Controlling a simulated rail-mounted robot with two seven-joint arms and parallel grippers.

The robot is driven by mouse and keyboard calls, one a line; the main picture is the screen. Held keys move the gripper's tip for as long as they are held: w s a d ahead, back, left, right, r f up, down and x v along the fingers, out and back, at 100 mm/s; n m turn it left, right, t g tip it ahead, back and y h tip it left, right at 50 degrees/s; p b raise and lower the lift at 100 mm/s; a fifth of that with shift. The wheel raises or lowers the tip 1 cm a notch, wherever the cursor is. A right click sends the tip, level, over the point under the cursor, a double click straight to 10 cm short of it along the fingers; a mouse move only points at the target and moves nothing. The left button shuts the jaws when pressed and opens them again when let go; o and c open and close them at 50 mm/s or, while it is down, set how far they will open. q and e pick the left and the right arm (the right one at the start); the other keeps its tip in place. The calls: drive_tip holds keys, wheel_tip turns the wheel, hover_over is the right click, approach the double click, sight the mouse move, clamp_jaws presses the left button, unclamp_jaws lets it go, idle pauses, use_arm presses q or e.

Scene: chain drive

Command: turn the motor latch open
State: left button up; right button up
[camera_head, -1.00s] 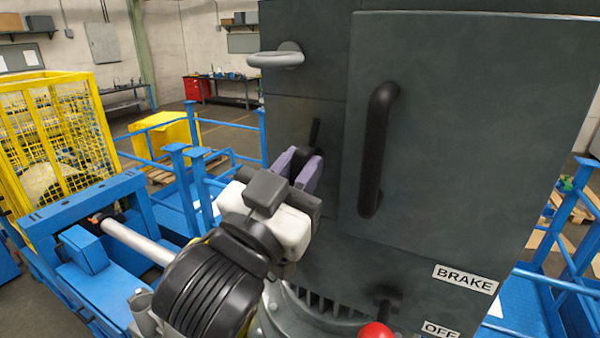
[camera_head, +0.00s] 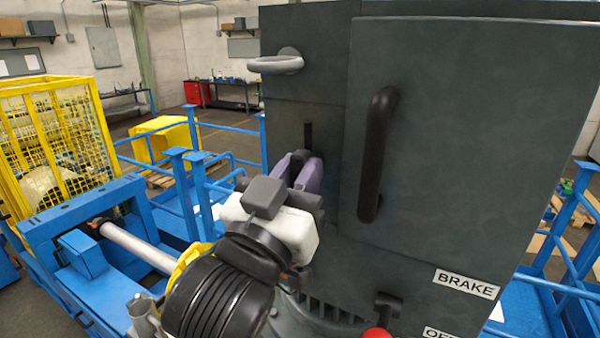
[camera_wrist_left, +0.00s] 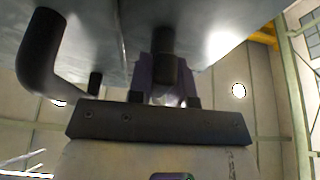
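The motor latch (camera_head: 308,134) is a black bar on the dark grey cabinet, left of the large door. Its upper end points nearly straight up. My left gripper (camera_head: 297,169) has its purple fingers on both sides of the latch's lower, dark part, which they partly hide. In the left wrist view the black latch (camera_wrist_left: 165,55) stands between the purple fingers of the left gripper (camera_wrist_left: 166,88), which look closed on it. My right gripper is not in view.
A long black door handle (camera_head: 376,155) stands out to the right of the latch. A red knob (camera_head: 376,333) and a BRAKE label (camera_head: 466,283) are low on the right. Blue railings (camera_head: 185,190) stand at the left.

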use_arm(q)
drive_tip(key=o, duration=0.5)
drive_tip(key=shift+c, duration=0.2)
drive_tip(key=b+v, duration=0.4)
drive_tip(key=v, duration=0.9)
drive_tip(key=shift+s+f, duration=0.2)
drive_tip(key=shift+s, duration=0.15)
drive_tip(key=shift+a, duration=0.1)
